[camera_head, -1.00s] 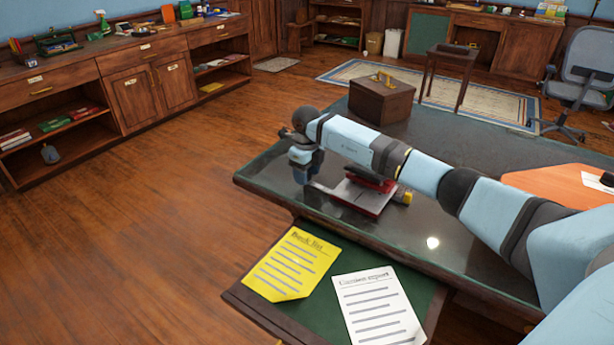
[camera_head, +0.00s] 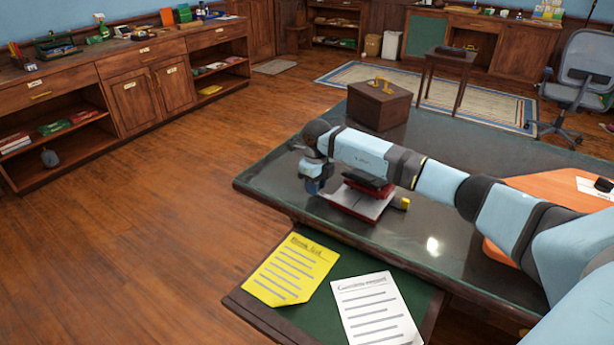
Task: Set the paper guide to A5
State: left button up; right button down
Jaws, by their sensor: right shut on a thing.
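A red and black hole punch (camera_head: 368,181) with a pale grey and red base stands on the dark glossy desk (camera_head: 270,180). My right arm reaches over the desk from the right, partly behind and above the punch. My right gripper (camera_head: 314,187) points down at the left end of the punch's base, close to the desk top. It is shut on the paper guide at that end; the fingers hide most of the guide. The size marks are too small to read. My left gripper is out of view.
A yellow sheet (camera_head: 291,270) and a white sheet (camera_head: 375,308) lie on a green pull-out panel (camera_head: 330,297) in front. A small yellow item (camera_head: 401,203) is at the punch's right end. A wooden box (camera_head: 379,106) stands behind. The desk's left part is clear.

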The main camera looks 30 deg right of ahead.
jog(key=shift+s+d+r, duration=0.1)
jog(key=shift+s+d, duration=0.15)
jog(key=shift+s, duration=0.3)
jog(key=c, duration=0.8)
grip_release()
jog(key=shift+c, duration=0.2)
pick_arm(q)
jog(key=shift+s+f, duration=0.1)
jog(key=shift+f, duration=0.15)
pick_arm(e)
jog(key=shift+r, duration=0.45)
pick_arm(q)
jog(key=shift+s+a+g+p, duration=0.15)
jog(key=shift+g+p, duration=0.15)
jog(key=shift+p, duration=0.5)
pick_arm(e)
notch_tip(320, 180, up, 13)
jog(key=shift+f, duration=0.15)
